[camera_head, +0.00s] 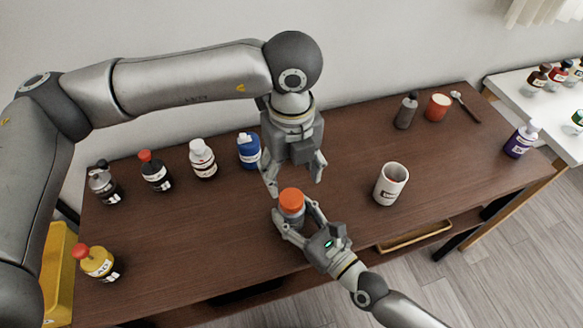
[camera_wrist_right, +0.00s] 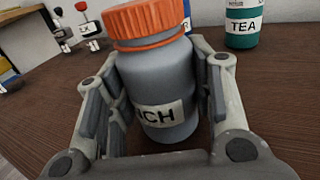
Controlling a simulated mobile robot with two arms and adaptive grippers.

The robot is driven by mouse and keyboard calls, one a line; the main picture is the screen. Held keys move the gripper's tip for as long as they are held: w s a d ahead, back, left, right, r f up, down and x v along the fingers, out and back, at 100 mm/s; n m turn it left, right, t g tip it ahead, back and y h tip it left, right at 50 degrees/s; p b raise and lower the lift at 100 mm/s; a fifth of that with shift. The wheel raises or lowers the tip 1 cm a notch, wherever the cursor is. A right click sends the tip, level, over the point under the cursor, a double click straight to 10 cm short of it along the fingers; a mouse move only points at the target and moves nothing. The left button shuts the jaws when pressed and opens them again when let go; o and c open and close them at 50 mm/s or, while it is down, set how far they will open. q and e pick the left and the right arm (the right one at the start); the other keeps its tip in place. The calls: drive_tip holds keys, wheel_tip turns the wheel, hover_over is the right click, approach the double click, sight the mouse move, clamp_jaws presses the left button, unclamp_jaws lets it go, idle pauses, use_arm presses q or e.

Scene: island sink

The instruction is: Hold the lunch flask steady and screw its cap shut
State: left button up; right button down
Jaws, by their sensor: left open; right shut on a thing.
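The lunch flask (camera_head: 291,213) is a grey-blue bottle standing upright on the brown table. Its orange cap (camera_head: 291,196) sits on top. In the right wrist view the flask (camera_wrist_right: 158,75) shows a white label ending in "CH", and the ridged cap (camera_wrist_right: 147,20) has a thin orange band below it. My right gripper (camera_head: 292,222) is shut on the flask's body, with a finger on each side; its fingers also show in the right wrist view (camera_wrist_right: 160,100). My left gripper (camera_head: 295,187) points down above the cap with its fingers apart. I cannot tell whether it touches the cap.
Several bottles stand along the left and back, including a blue one (camera_head: 249,151) and a yellow one (camera_head: 97,262). A grey bottle (camera_head: 406,111) and red cup (camera_head: 437,107) are at the back right.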

sight(291, 198)
use_arm(q)
drive_tip(key=n, duration=0.3)
drive_tip(key=shift+r+n, duration=0.1)
drive_tip(key=shift+n, duration=0.2)
drive_tip(key=shift+f, duration=4.05)
drive_tip(key=shift+c, duration=0.3)
